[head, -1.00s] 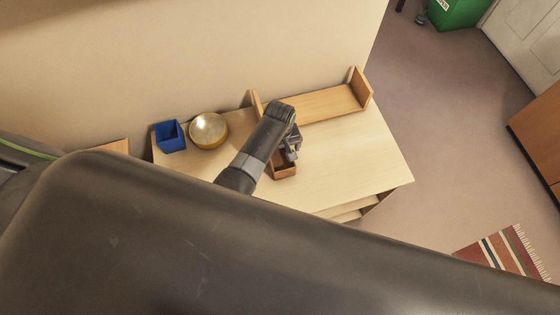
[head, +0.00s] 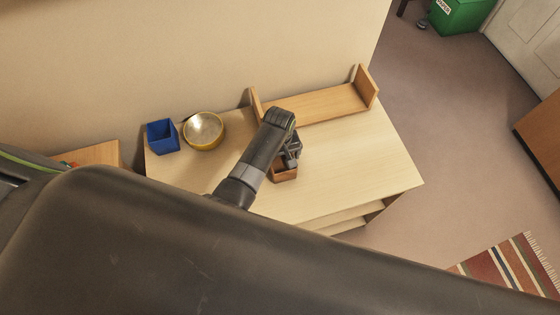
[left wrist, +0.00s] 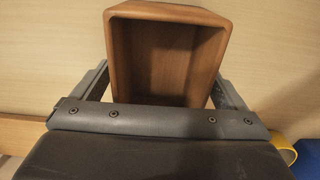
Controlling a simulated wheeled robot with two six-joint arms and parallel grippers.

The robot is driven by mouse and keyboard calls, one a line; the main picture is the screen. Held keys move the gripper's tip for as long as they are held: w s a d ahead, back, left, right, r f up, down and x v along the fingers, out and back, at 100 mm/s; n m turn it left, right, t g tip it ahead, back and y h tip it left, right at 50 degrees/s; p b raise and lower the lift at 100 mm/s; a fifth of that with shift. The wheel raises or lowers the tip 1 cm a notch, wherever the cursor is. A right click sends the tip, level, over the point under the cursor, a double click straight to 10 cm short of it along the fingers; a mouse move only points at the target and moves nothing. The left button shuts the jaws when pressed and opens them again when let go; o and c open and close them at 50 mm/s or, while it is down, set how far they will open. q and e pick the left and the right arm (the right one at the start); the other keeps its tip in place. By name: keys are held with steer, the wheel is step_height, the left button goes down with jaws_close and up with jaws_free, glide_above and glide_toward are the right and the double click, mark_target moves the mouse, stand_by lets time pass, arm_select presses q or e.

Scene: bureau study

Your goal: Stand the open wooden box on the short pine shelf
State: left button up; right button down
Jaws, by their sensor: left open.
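The open wooden box (head: 285,175) is a small brown box on the pale desk top (head: 350,165), partly hidden behind my left gripper. My left gripper (head: 291,158) is over the box, open. In the left wrist view the box (left wrist: 169,13) has its open hollow toward the camera, and it lies between the two spread fingers of the gripper (left wrist: 165,90). I cannot tell whether either finger touches it. The short pine shelf (head: 322,105), with an upright end at each side, sits at the back of the desk, apart from the box. My right gripper is not in view.
A blue square container (head: 163,137) and a brass-coloured bowl (head: 203,131) stand at the desk's back left. The shelf board looks empty. The desk top right of the box is clear. A striped rug (head: 508,262) lies on the floor at right.

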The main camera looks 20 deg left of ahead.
arm_select(q)
steer(key=shift+c, duration=0.2)
steer(key=c, duration=1.2)
